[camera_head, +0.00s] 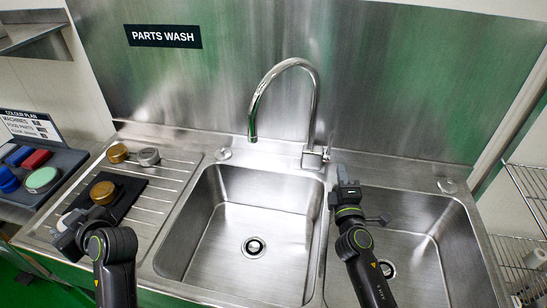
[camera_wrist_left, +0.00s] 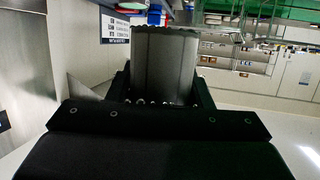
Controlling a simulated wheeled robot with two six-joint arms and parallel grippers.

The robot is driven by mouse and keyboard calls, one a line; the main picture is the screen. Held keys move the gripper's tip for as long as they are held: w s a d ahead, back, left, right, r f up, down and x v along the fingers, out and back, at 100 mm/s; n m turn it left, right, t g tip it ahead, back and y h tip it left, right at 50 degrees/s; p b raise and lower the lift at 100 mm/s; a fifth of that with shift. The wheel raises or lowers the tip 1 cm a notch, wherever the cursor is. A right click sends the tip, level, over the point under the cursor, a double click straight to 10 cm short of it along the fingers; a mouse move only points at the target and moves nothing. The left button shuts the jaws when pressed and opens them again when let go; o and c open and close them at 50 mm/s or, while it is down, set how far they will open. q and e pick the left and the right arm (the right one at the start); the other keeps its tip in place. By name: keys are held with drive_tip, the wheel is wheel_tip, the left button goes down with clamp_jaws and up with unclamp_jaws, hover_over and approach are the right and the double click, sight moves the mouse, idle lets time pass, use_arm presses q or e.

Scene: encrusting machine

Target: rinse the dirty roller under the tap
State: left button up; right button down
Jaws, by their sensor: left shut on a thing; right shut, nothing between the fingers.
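My left gripper (camera_head: 70,228) is over the left drainboard, beside the black mat. In the left wrist view it is shut on a grey ribbed roller (camera_wrist_left: 165,65). In the head view only a pale bit beside the fingers shows; dirt on the roller cannot be made out. The tap (camera_head: 314,110) arches over the left basin (camera_head: 220,225), and no water shows below its spout. My right gripper (camera_head: 346,182) is shut and empty above the divider between the basins, just in front of the tap's base and lever (camera_head: 326,154).
A brass-coloured part (camera_head: 103,192) sits on the black mat (camera_head: 128,191). Another brass part (camera_head: 118,153) and a silver part (camera_head: 148,157) stand behind on the drainboard (camera_head: 172,182). A tray with coloured pieces (camera_head: 42,179) is at far left. Both basins look empty.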

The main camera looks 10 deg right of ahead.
use_arm(q)
drive_tip(key=s+a+r+p, duration=0.1)
drive_tip(key=s+r+p, duration=0.1)
drive_tip(key=s, duration=0.8)
drive_tip(key=shift+s+a+r+p, duration=0.25)
drive_tip(key=shift+s+p, duration=0.15)
drive_tip(key=shift+p, duration=0.35)
idle(0.9)
